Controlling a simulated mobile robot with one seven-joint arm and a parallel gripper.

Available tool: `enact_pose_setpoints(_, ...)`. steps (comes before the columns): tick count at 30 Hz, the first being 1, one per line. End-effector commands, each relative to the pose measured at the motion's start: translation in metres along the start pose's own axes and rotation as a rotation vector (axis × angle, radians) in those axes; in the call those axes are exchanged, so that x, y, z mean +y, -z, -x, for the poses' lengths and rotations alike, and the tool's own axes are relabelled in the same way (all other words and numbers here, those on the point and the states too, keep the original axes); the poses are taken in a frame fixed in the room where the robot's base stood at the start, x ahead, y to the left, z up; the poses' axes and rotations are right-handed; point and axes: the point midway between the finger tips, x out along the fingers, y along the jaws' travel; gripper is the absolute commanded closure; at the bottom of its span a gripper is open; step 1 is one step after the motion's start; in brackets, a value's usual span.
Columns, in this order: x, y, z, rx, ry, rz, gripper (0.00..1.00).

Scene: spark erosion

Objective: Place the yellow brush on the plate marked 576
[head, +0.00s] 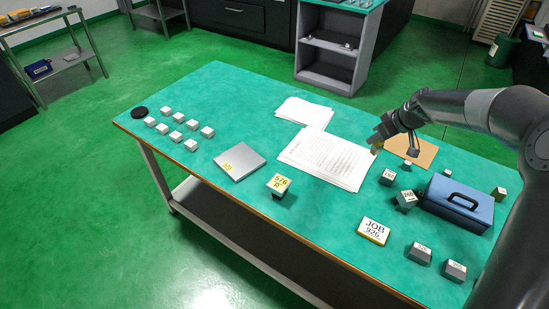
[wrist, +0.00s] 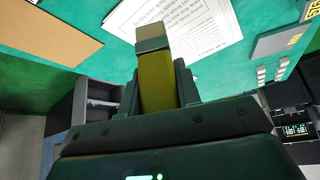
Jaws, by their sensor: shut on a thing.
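My gripper (head: 381,136) is above the table, near the right edge of the printed sheets. It is shut on the yellow brush (head: 375,150). A flat grey plate (head: 249,166) with a yellow label too small to read lies left of the sheets. A small block (head: 279,184) with a yellow-marked top reading 576 stands just right of that plate. Both are apart from my gripper.
Printed sheets (head: 327,158) lie mid-table. A brown board (head: 425,152) lies behind. Several white cubes (head: 178,135) and a black disc (head: 139,112) are at left.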

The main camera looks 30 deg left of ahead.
Motion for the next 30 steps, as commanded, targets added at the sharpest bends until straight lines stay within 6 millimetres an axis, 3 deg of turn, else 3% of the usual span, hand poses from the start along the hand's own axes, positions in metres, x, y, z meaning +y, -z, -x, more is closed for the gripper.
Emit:
enact_pose_setpoints(1,-0.023,0.017,-0.009,0.0,0.022,0.038,0.92)
enact_pose_setpoints(6,-0.098,0.064,-0.034,0.0,0.088,0.152,0.92)
enact_pose_setpoints(15,-0.222,0.117,-0.062,0.0,0.186,0.324,0.92)
enact_pose_setpoints(18,-0.247,0.124,-0.066,0.0,0.205,0.357,0.92)
enact_pose_setpoints(23,-0.269,0.13,-0.071,-0.001,0.221,0.384,0.92)
enact_pose_setpoints(30,-0.305,0.142,-0.107,-0.002,0.225,0.391,0.92)
